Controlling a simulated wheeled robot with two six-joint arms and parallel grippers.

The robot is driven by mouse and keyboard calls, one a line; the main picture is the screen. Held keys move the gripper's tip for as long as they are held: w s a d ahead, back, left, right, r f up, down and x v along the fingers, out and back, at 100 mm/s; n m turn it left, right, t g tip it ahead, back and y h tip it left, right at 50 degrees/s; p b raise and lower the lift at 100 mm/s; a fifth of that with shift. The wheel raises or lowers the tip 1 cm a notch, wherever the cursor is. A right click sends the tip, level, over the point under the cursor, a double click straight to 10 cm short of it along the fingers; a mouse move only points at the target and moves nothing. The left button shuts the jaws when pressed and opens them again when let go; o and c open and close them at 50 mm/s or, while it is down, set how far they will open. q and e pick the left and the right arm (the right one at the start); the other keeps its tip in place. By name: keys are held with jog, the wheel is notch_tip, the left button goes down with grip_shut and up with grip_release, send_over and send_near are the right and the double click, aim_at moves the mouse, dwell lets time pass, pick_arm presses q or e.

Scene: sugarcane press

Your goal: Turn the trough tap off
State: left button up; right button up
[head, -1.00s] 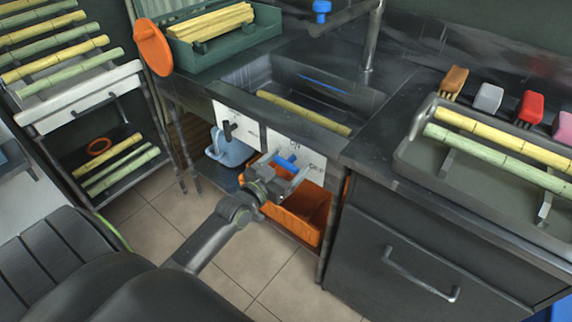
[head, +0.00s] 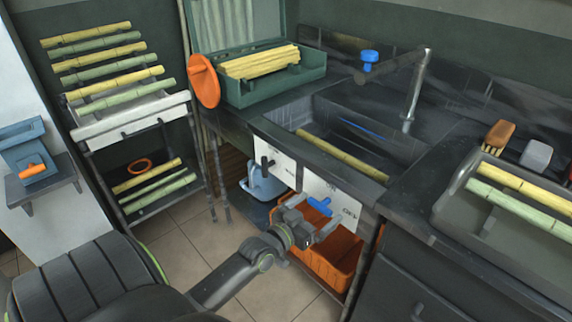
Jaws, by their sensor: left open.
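The trough (head: 283,113) is the dark sink set in the counter, with a yellow cane stick lying in it. On the white panels at its front is a blue tap handle (head: 320,206), slanting down to the right; small panel markings beside it are hard to read. A second, dark handle (head: 266,163) is on the panel to its left. My left gripper (head: 318,222) is open and empty, just in front of the blue handle. I cannot tell whether its fingers touch the handle. My right gripper is not in view.
An orange crate (head: 335,262) sits under the trough, close behind my left gripper. A light blue jug (head: 262,185) stands to its left.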

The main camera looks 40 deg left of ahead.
pick_arm(q)
jog(key=s+a+b, duration=0.1)
jog(key=s, duration=1.4)
jog(key=shift+s, duration=0.35)
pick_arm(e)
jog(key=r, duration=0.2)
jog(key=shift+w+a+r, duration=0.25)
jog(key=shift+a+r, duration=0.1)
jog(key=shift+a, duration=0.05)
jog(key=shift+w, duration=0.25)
